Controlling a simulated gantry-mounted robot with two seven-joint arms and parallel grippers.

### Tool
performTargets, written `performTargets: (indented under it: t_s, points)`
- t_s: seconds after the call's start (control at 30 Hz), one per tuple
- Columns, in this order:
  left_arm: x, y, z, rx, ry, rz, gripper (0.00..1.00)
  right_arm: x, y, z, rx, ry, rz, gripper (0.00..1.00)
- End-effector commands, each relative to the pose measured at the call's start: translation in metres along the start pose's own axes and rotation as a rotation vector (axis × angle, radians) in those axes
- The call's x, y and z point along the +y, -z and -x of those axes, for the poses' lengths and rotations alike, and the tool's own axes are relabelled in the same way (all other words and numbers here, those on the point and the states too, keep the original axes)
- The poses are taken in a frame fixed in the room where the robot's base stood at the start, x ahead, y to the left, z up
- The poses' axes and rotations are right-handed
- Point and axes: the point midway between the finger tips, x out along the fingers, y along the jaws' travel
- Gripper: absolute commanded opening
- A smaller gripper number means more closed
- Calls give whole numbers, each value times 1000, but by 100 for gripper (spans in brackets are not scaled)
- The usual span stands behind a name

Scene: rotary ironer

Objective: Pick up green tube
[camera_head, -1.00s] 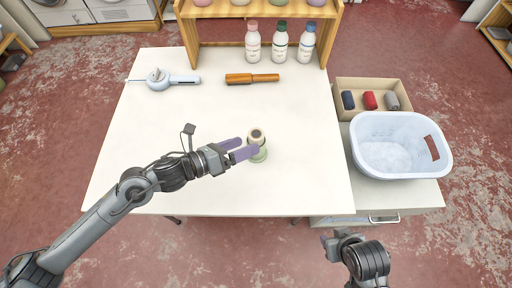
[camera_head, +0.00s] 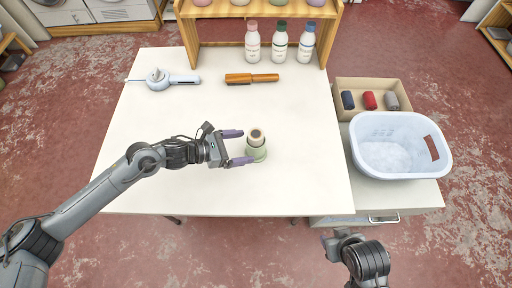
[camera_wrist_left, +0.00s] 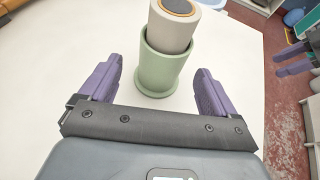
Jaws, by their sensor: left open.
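The green tube (camera_head: 257,155) stands upright on the white table, with a pale roll (camera_head: 256,136) sitting in its top. In the left wrist view the green tube (camera_wrist_left: 158,75) is straight ahead of the fingers, and the pale roll (camera_wrist_left: 172,28) rises out of it. My left gripper (camera_head: 237,147) is open, with purple fingers spread. It is just left of the tube, apart from it and holding nothing.
An orange-brown brush (camera_head: 252,79) and a pale blue tool (camera_head: 165,80) lie toward the back of the table (camera_head: 200,120). A light blue basin (camera_head: 400,150) and a box (camera_head: 345,86) of rolls are at right. The table's left is clear.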

Motion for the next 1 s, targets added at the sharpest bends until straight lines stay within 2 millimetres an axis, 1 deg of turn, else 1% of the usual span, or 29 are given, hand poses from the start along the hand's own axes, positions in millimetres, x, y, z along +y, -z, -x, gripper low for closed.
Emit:
performTargets:
  t_s: [0.23,0.5,0.6,0.7,0.9,0.93,1.0]
  points:
    - [-1,1,-14,-1,1,1,90,0,0,0,0,0,0,43]
    - [-3,3,-48,-1,1,1,90,0,0,0,0,0,0,43]
    - [-3,3,-55,-1,0,1,90,0,0,0,0,0,0,43]
    - [-3,4,-58,0,0,1,90,0,0,0,0,0,0,43]
    - [-3,4,-58,0,0,1,90,0,0,0,0,0,0,43]
    - [-2,4,-58,0,0,1,87,0,0,0,0,0,0,43]
    - [-3,4,-58,0,0,1,77,0,0,0,0,0,0,43]
